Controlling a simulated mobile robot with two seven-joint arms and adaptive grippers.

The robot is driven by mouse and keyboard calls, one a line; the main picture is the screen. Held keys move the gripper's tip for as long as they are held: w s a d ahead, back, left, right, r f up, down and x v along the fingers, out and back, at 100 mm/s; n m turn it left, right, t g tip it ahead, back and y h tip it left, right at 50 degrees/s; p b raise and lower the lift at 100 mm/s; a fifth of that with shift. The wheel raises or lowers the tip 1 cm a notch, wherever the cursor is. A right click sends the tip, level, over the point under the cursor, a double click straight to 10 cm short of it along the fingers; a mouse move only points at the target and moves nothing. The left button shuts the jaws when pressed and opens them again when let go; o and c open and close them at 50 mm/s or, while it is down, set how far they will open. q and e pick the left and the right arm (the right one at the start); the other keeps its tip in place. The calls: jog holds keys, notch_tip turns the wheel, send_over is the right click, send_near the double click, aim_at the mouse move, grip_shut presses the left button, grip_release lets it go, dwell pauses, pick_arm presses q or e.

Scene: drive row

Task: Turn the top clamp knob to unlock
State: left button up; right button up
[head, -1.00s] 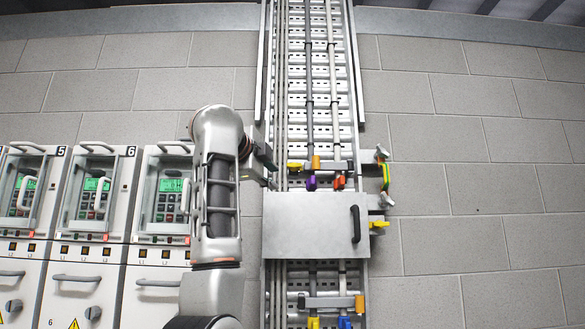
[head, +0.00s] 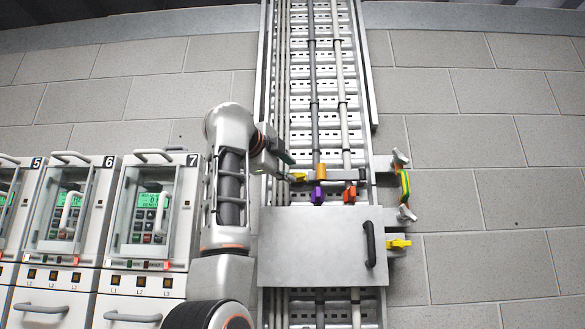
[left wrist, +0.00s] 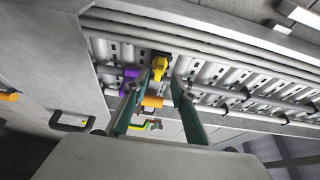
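The top clamp is a grey bar across two cables on the ladder tray, above a metal cover plate. My left gripper (head: 287,168) reaches in from the left, right by the yellow knob. In the left wrist view, my left gripper (left wrist: 157,82) is open, its green fingers apart. The yellow knob (left wrist: 159,66) shows between the fingertips; whether they touch it I cannot tell. My right gripper is not in view.
The cover plate (head: 315,250) with a dark handle (head: 369,245) is just below. Numbered cabinets (head: 150,215) stand left. The block wall at right is bare.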

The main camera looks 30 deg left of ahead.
aim_at(295, 174)
pick_arm(q)
jog(key=w, duration=0.2)
jog(key=shift+w+a+p, duration=0.2)
jog(key=shift+w+p, duration=0.1)
jog(key=shift+p, duration=0.05)
jog(key=shift+w+f, duration=0.1)
jog(key=shift+w, duration=0.15)
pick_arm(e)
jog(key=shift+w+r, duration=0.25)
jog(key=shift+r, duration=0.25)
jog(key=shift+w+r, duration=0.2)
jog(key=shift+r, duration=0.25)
pick_arm(q)
grip_shut()
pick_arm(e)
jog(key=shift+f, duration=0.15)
